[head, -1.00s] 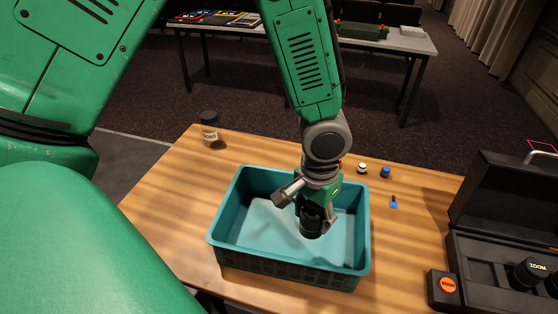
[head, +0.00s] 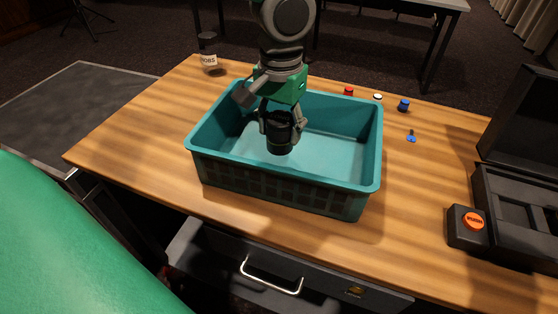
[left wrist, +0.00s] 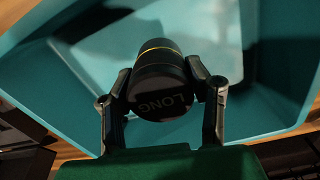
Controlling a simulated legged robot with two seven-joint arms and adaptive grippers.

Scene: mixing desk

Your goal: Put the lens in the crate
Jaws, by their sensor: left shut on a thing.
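The lens (head: 279,135) is a black cylinder with a thin gold ring, held upright inside the opening of the teal crate (head: 270,185). In the left wrist view the lens (left wrist: 158,80) shows a cap marked LONG, between two dark fingers. My right gripper is not in view.
A labelled jar (head: 208,60) stands at the table's back left. An orange push button box (head: 467,228) and an open black case (head: 515,215) are at right.

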